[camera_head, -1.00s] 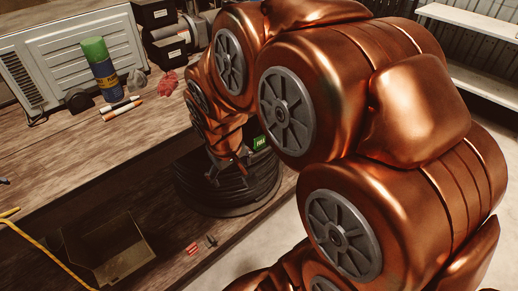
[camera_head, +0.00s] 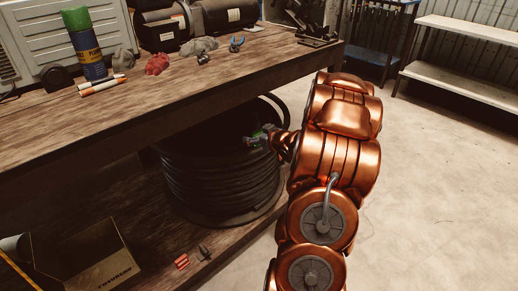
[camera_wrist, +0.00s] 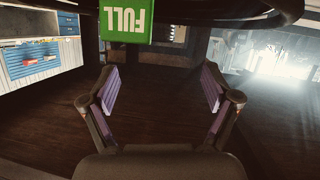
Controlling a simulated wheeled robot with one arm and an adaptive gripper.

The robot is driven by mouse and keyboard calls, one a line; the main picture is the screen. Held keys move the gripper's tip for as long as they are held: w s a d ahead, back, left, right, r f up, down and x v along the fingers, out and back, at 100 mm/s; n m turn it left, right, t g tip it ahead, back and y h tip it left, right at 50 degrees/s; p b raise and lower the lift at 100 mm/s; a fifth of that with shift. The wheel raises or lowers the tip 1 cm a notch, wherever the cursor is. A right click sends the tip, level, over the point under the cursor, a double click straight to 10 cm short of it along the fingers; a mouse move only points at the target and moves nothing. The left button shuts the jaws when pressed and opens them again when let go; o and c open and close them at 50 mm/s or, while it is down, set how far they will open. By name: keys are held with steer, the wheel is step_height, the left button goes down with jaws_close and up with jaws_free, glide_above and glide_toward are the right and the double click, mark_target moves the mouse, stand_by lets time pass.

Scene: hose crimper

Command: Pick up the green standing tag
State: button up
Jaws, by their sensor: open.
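The green standing tag (camera_wrist: 126,21) reads "FULL" upside down at the top of the wrist view, just left of centre. It lies ahead of my gripper (camera_wrist: 160,88), whose two fingers are spread wide with nothing between them.
The coil stands on the lower shelf (camera_head: 150,215) under the wooden worktop (camera_head: 130,110). A cardboard box (camera_head: 85,262) and small red pieces (camera_head: 182,262) lie on that shelf. Spray can, markers and motor parts sit above. Open floor (camera_head: 430,180) is at the right.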

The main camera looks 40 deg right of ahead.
mark_target(259, 131)
steer(key=s+d+f+t+b, duration=0.3)
steer(key=s+f+b, duration=0.1)
steer(key=f, duration=0.1)
steer(key=shift+m+t+y, duration=0.3)
steer(key=shift+t+y, duration=0.1)
steer(key=shift+t, duration=0.1)
steer(key=shift+w+d+r+b, duration=0.2)
steer(key=shift+w+d, duration=0.1)
steer(key=shift+w, duration=0.95)
steer(key=shift+w+d+r+b, duration=0.25)
steer(key=shift+w, duration=1)
steer(key=shift+w+d+r+b, duration=0.2)
steer(key=shift+w+d, duration=0.1)
steer(key=shift+w, duration=0.95)
steer(key=c, duration=1)
steer(key=shift+c, duration=0.2)
steer(key=shift+r, duration=0.1)
